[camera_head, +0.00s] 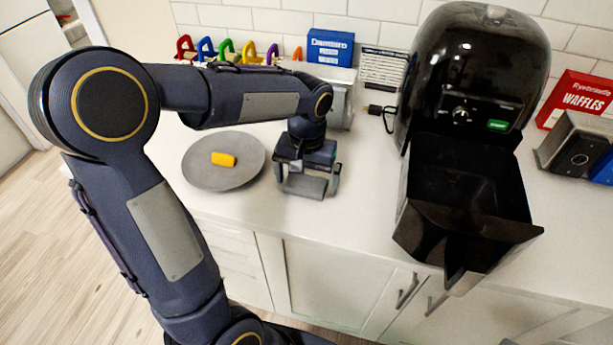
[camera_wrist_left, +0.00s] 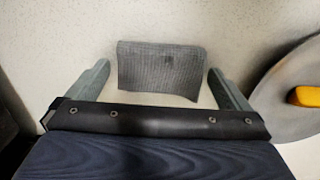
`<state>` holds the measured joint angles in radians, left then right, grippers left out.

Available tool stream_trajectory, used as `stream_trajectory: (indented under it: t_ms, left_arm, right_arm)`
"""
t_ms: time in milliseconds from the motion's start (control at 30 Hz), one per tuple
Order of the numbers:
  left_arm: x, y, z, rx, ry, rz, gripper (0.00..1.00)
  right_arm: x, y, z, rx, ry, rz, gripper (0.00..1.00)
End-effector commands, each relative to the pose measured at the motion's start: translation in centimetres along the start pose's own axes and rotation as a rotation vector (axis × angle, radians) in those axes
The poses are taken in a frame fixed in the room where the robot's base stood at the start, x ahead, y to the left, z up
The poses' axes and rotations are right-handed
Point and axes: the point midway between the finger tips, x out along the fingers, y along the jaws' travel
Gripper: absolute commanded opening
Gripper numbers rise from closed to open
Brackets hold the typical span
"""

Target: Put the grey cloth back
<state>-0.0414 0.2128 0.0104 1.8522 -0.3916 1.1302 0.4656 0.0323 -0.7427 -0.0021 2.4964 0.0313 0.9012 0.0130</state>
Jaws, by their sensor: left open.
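The grey cloth (camera_wrist_left: 160,68) lies on the pale counter in the left wrist view, between and just beyond the two fingers. It looks like a small ribbed rectangle. In the head view a grey piece that appears to be the cloth (camera_head: 304,186) shows between the fingers. My left gripper (camera_head: 307,182) is open and points down over the counter, right of the plate; it also shows in the left wrist view (camera_wrist_left: 160,92). The fingers stand on either side of the cloth without closing on it. My right gripper is not in view.
A grey plate (camera_head: 196,176) with a yellow piece (camera_head: 223,159) stands left of the gripper. A black air fryer (camera_head: 478,75) with its drawer (camera_head: 470,219) pulled out stands to the right. Coloured handles, a blue box (camera_head: 330,47) and a waffle box (camera_head: 580,98) are along the wall.

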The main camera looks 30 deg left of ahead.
Motion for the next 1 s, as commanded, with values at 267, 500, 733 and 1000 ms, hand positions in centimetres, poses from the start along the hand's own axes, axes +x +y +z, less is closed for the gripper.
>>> stream_trajectory:
  t_ms: [267, 500, 733, 1000]
  left_arm:
    - [-3.9, 0.0, -0.1, 0.0, 0.007, 0.002, 1.0]
    - [-9.1, 0.0, -0.1, 0.0, 0.004, 0.002, 1.0]
    - [-11.9, 0.0, 0.0, 0.0, 0.001, 0.001, 1.0]
    - [-11.7, -1.4, 5.5, 0.042, 0.093, 0.136, 1.0]
  right_arm:
    - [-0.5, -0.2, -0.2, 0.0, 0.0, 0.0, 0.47]
    - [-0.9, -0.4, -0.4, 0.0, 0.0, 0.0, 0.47]
    - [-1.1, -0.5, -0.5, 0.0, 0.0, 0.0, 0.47]
    - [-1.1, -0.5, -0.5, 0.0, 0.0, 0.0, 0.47]
